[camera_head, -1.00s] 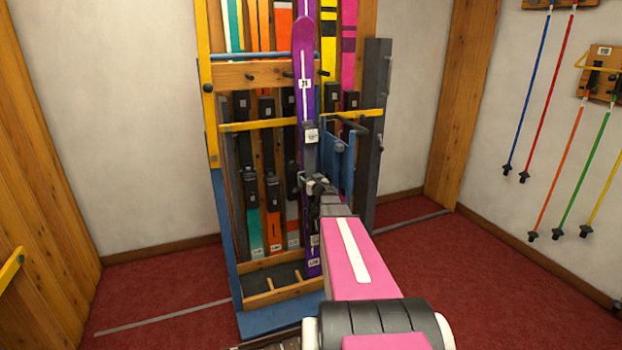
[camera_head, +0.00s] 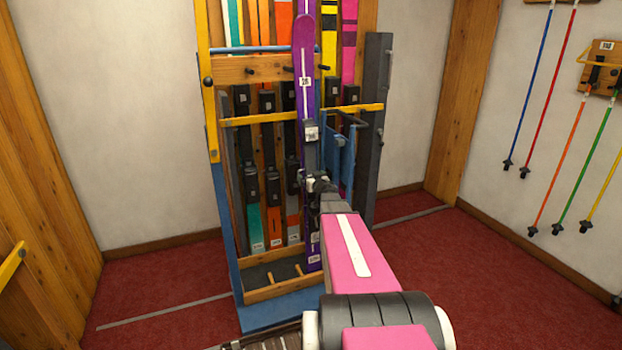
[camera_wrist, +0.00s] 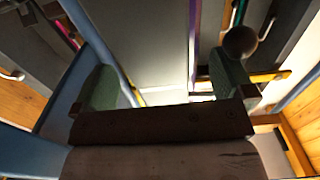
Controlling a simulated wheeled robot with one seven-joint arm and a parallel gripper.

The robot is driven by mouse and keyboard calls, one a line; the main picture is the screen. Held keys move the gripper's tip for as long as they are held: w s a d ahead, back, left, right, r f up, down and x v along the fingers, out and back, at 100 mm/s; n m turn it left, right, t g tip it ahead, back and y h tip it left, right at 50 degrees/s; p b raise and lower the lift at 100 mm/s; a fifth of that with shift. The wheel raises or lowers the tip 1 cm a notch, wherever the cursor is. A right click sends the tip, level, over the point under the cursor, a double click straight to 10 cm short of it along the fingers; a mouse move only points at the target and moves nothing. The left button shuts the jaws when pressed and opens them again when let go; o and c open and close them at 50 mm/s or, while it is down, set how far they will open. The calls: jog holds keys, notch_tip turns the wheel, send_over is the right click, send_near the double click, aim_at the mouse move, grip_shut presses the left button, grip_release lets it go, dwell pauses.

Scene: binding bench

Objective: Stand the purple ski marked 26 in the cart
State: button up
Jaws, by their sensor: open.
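The purple ski (camera_head: 304,120) stands nearly upright at the right part of the cart, tip up. The cart (camera_head: 262,318) has a blue base, wooden rails and a yellow bar. My gripper (camera_head: 318,182) is at the ski's lower middle, overlapping it in the head view. In the wrist view my gripper (camera_wrist: 163,85) has its two green fingers wide apart. A purple strip shows beyond them; contact with the ski cannot be told.
Several other skis stand behind in the cart, including orange (camera_head: 273,222) and teal (camera_head: 255,228) ones. A dark grey post (camera_head: 374,130) and blue bracket (camera_head: 336,160) are close right of my gripper. Ski poles (camera_head: 560,170) hang on the right wall. Red floor (camera_head: 440,290) is clear at right.

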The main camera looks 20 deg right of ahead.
jog(key=shift+s, duration=0.2)
dwell(0.3)
jog(key=s, duration=1.2)
jog(key=shift+s+d+r, duration=0.15)
jog(key=shift+s+d, duration=0.1)
jog(key=shift+s, duration=0.05)
dwell(1.7)
jog(key=shift+s, duration=0.1)
jog(key=s, duration=0.4)
jog(key=shift+s, duration=0.15)
dwell(0.4)
dwell(0.4)
